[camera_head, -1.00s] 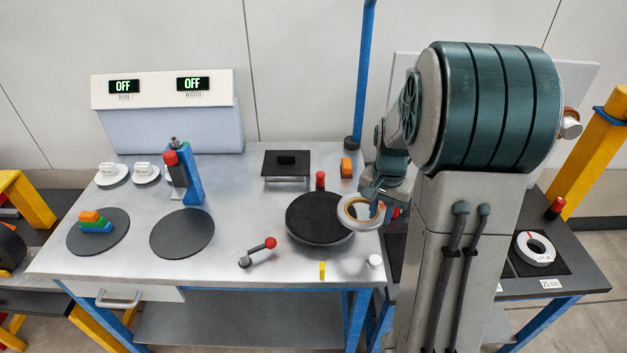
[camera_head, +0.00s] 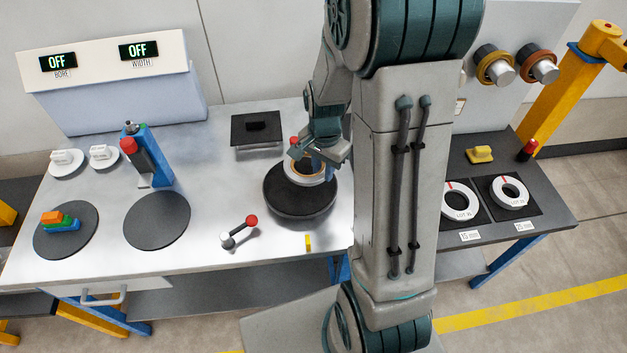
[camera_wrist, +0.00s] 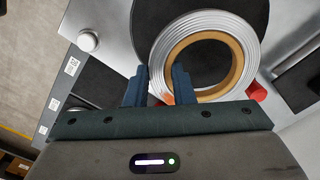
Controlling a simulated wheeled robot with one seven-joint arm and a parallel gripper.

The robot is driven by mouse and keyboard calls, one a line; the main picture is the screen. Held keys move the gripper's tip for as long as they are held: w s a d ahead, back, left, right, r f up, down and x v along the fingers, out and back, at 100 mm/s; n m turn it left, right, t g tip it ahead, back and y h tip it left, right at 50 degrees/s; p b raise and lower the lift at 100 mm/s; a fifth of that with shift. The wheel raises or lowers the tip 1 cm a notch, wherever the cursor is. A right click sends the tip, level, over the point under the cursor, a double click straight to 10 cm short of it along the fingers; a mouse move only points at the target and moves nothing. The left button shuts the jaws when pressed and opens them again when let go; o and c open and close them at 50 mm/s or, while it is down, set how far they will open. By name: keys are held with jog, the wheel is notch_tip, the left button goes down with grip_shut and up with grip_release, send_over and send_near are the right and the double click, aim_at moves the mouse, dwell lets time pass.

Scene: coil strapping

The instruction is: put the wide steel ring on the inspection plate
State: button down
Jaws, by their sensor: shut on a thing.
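The steel ring (camera_head: 304,182) is a silver wound band with a tan inner core. My gripper (camera_head: 318,158) is shut on the ring's wall. In the wrist view the fingers (camera_wrist: 160,72) straddle the near left part of the ring (camera_wrist: 162,48). The ring is over the round black plate (camera_head: 300,207), which I take for the inspection plate; it also shows behind the ring in the wrist view (camera_wrist: 148,15). The ring looks flat. I cannot tell whether it touches the plate. My gripper hides part of its back right side.
A lever with a red knob (camera_head: 251,220) and a yellow tab (camera_head: 308,242) are in front of the plate. A black square stand (camera_head: 256,141) is behind it. Two white lot rings (camera_head: 459,213) (camera_head: 510,205) lie on the right table. Two grey discs are on the left.

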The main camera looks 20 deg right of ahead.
aim_at(314, 192)
jog(key=shift+a+f, duration=0.35)
jog(key=shift+a, duration=0.2)
jog(key=shift+a+f, duration=0.3)
jog(key=shift+a, duration=0.25)
jog(key=shift+f+p, duration=0.35)
jog(key=shift+f, duration=1.65)
jog(key=shift+f, duration=0.1)
jog(key=shift+f, duration=0.15)
jog(key=c, duration=1.2)
grip_release()
jog(key=shift+c, duration=0.2)
jog(key=shift+r, duration=0.2)
